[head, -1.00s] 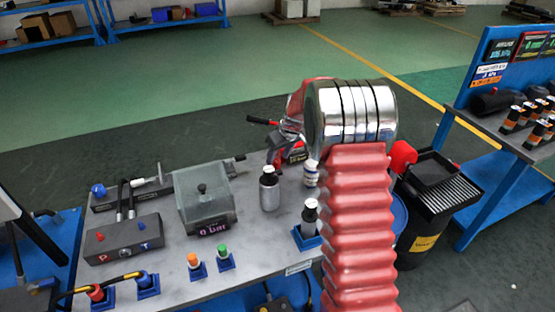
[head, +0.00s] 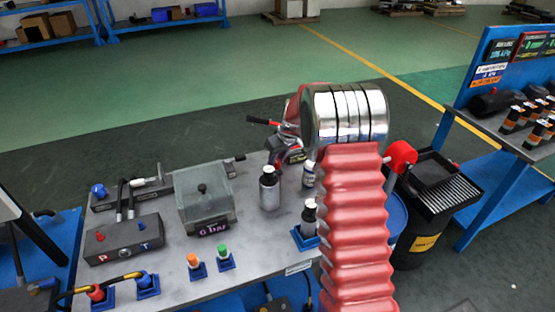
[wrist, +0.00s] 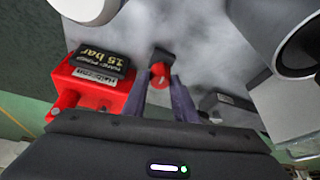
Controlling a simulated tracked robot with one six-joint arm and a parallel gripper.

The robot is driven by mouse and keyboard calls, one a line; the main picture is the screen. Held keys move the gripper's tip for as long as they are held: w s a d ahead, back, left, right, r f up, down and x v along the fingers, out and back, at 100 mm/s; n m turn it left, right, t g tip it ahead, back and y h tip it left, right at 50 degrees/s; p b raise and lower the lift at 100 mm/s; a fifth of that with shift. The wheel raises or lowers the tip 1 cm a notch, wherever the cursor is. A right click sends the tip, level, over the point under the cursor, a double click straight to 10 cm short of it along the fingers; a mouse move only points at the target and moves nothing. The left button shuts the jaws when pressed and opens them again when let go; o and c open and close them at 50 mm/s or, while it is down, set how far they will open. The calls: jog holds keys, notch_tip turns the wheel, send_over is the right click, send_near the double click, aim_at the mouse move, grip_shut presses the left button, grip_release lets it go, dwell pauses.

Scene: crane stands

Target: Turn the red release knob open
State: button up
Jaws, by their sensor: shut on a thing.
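In the wrist view, the red release knob (wrist: 159,72) with a black part at its far side sits between the fingertips of my gripper (wrist: 158,83). The two dark fingers are shut on it from left and right. The red hand pump (wrist: 95,84) is just left of the fingers, with a black "15 bar" display on top. In the head view the pump (head: 291,155) shows partly, behind and left of my arm.
A grey valve block (head: 124,239), a clear-covered box (head: 206,205) reading about 0 bar and small bottles (head: 269,188) stand on the grey bench. A black bin (head: 425,225) stands to the right. In the wrist view a large round metal part (wrist: 285,38) is at the right.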

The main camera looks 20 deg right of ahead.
jog(key=shift+c, duration=1.2)
jog(key=shift+m, duration=0.6)
jog(key=shift+a+m+h, duration=0.2)
jog(key=shift+m+h, duration=0.7)
jog(key=shift+m, duration=0.9)
jog(key=shift+w+a+m+h, duration=0.1)
jog(key=shift+m+h, duration=0.35)
jog(key=shift+m, duration=0.7)
jog(key=shift+a+m+h, duration=0.1)
jog(key=shift+m+h, duration=0.35)
jog(key=shift+m, duration=0.7)
jog(key=m+g, duration=0.1)
jog(key=m, duration=0.1)
jog(key=m+g+h, duration=0.1)
jog(key=m, duration=0.2)
jog(key=shift+w+a, duration=0.1)
jog(key=shift+w, duration=0.05)
jog(key=m, duration=0.2)
jog(key=m+g, duration=0.1)
jog(key=m, duration=0.1)
jog(key=shift+w+m+g+h, duration=0.1)
jog(key=shift+m+g+h, duration=0.2)
jog(key=shift+h, duration=0.1)
